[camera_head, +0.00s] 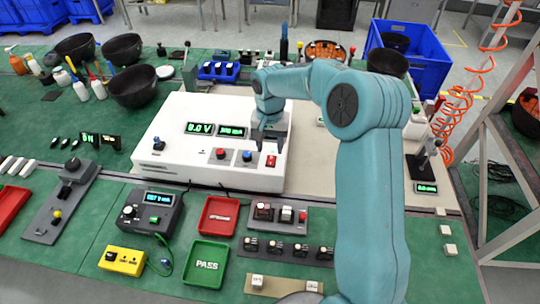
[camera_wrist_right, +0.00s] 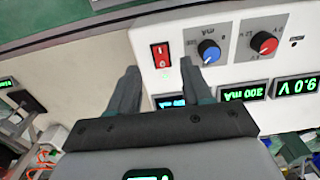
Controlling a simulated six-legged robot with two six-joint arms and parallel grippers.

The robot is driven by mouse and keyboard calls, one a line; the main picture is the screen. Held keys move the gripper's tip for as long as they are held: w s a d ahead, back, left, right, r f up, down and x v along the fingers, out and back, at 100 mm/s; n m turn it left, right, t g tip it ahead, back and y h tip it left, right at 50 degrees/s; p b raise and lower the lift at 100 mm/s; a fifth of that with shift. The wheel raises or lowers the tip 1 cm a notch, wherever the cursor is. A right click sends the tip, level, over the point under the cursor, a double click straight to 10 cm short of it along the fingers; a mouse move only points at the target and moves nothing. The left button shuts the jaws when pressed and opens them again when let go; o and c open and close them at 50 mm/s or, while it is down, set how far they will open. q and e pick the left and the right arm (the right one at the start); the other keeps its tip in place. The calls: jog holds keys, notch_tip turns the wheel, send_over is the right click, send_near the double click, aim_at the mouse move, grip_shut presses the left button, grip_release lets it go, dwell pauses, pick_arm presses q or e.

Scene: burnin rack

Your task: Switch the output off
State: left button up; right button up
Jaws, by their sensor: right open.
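The white power supply (camera_head: 168,145) stands on the bench with lit green displays, a red knob (camera_head: 220,154) and a blue knob (camera_head: 247,156). Its red rocker switch (camera_head: 271,160) is at the right end of the front panel; it also shows in the right wrist view (camera_wrist_right: 160,56). My right gripper (camera_head: 268,136) is above the panel's right part. In the right wrist view my right gripper (camera_wrist_right: 160,78) is open and empty, with its fingertips to either side of the switch and apart from it. A finger partly hides a display. My left gripper is not in view.
A red tray (camera_head: 218,216) and a green PASS tray (camera_head: 207,264) lie in front of the supply. A grey meter box (camera_head: 148,212) and a yellow box (camera_head: 122,261) are left of them. A blue crate (camera_head: 425,50) stands behind right. The green mat at far left has free room.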

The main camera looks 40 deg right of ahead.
aim_at(271, 164)
jog(key=f, duration=0.3)
jog(key=f+p, duration=0.1)
jog(key=f, duration=0.2)
jog(key=shift+w+d, duration=0.15)
jog(key=shift+d, duration=0.05)
jog(key=shift+a+f, duration=0.1)
jog(key=shift+f, duration=0.1)
jog(key=shift+s, duration=0.2)
